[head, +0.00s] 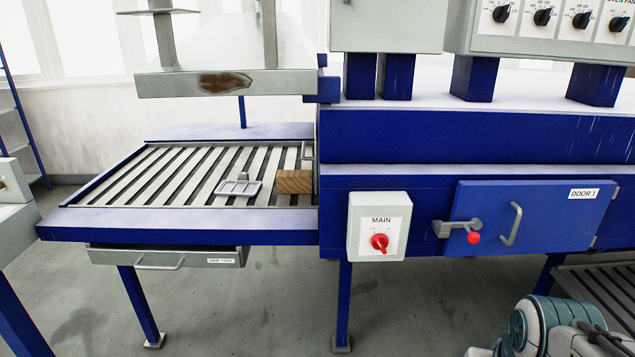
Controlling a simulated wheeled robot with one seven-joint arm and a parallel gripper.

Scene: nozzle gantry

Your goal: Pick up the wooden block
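The wooden block (294,182) is a small brown block with visible grain. It rests on the slatted bed of the blue-framed table, at its right end, close to the blue machine housing. A small grey metal tray-like piece (238,188) lies just left of it on the slats. Part of my arm shows at the bottom right, far from the block. The fingertips of my gripper cannot be made out there.
The slatted table (120,223) has a drawer (165,258) below. A grey beam (235,82) hangs above the slats. Right of the block are the MAIN switch box (379,226) and the closed blue DOOR 1 (560,215). Bare floor (245,310) lies in front.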

